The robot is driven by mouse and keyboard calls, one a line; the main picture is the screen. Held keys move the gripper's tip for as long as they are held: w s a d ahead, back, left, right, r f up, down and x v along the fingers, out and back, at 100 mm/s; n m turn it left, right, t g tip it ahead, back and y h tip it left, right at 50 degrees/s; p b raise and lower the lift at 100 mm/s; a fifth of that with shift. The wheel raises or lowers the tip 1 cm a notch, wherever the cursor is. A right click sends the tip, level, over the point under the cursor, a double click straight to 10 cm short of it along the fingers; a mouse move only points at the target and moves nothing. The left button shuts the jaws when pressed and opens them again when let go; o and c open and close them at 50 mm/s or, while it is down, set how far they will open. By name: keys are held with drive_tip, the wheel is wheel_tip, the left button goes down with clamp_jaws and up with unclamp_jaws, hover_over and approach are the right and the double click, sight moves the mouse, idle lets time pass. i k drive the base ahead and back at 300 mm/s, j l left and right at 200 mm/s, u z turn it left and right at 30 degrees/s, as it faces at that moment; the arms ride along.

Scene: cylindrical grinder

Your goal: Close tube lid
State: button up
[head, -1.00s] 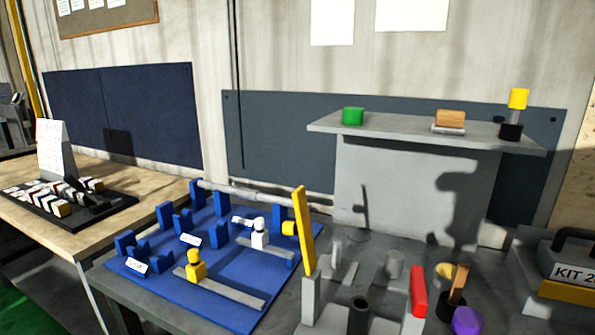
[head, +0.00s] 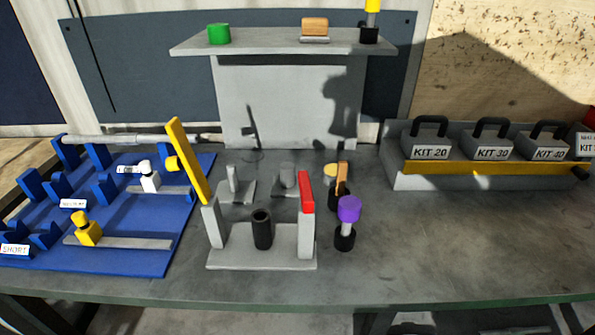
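A black, open-topped upright tube (head: 262,230) stands on a grey fixture (head: 225,262) near the front of the bench, between two grey posts. No lid sits on the tube, and I cannot tell which part is its lid. A yellow bar (head: 188,160) leans up and left from the left post. A red block (head: 306,193) tops the right post. A purple knob (head: 349,208) sits on a black-based stem to the right. My gripper is not in view.
A blue board (head: 130,255) with holders lies at the left. A grey shelf (head: 270,45) at the back carries a green cylinder (head: 219,34) and other tools. Kit boxes (head: 490,146) stand at the right. The bench's right front is clear.

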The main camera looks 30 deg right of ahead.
sight(186, 158)
drive_tip(key=i+j+z, duration=0.25)
drive_tip(key=i+j, duration=0.25)
drive_tip(key=j, duration=0.2)
drive_tip(key=i+j+z, duration=0.15)
drive_tip(key=j, duration=0.2)
drive_tip(key=i+j+z, duration=0.1)
drive_tip(key=i+j, duration=0.15)
drive_tip(key=j, duration=0.15)
drive_tip(key=i+j+z, duration=0.15)
drive_tip(key=j, duration=0.25)
